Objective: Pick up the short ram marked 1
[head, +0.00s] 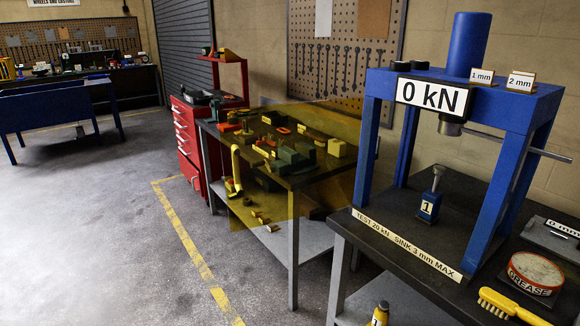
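A small blue ram (429,205) with a white label reading 1 stands upright on the dark bed of the blue press (510,95), below the press head. A bare metal rod and a small head top it. A yellow object (379,316) with a dark top and a label that seems to read 1 shows at the bottom edge, cut off by the frame. I cannot tell if it is also a ram. Neither of my grippers is in view.
The press display (432,95) reads 0 kN. A grease tin (535,276), a yellow brush (508,306) and a metal plate (553,237) lie right of the press. A translucent yellow panel (320,125) covers part of the cluttered middle bench. The floor at left is clear.

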